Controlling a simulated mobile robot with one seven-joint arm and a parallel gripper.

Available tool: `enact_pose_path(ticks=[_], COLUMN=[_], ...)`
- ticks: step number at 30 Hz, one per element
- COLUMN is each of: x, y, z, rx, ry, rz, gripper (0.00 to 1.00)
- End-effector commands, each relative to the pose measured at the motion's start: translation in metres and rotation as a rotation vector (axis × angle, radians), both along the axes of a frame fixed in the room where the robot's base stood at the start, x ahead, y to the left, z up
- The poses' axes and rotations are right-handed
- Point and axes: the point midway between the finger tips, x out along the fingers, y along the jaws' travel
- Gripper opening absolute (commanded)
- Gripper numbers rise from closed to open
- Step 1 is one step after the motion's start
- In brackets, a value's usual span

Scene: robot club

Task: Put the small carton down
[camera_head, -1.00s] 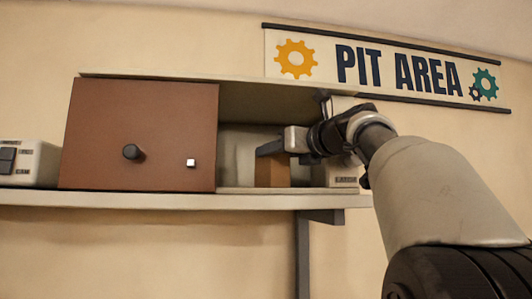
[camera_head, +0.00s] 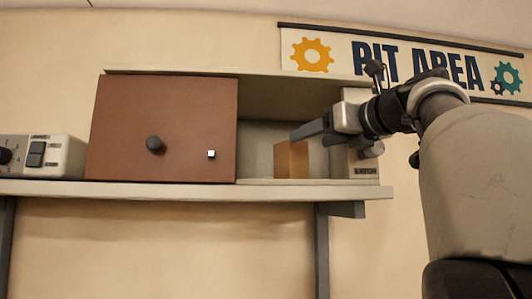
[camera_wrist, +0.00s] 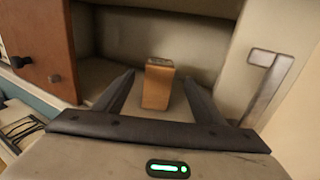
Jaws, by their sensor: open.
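The small carton (camera_head: 292,160) is a brown upright box standing on the floor of the open cabinet section, right of the brown door. In the wrist view the carton (camera_wrist: 158,84) stands between the tips of my two dark fingers, with a gap on each side. My gripper (camera_head: 310,130) is open, reaching into the cabinet from the right; in the wrist view my gripper (camera_wrist: 158,88) shows its fingers spread apart around the carton's near side.
The brown sliding door (camera_head: 165,125) with a round knob covers the cabinet's left part. A grey device with switches (camera_head: 45,155) sits on the shelf (camera_head: 180,191) at left. The cabinet top is close above my gripper.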

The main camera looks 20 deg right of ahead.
Motion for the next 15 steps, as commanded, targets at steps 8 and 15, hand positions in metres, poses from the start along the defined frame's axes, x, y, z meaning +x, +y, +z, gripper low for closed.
enact_pose_path(ticks=[8, 15], x=[-0.033, -0.036], y=[-0.006, -0.007], z=[0.000, 0.001], rx=[-0.001, 0.000], ry=[0.000, -0.001], rz=[0.000, 0.001], gripper=[0.64, 0.64])
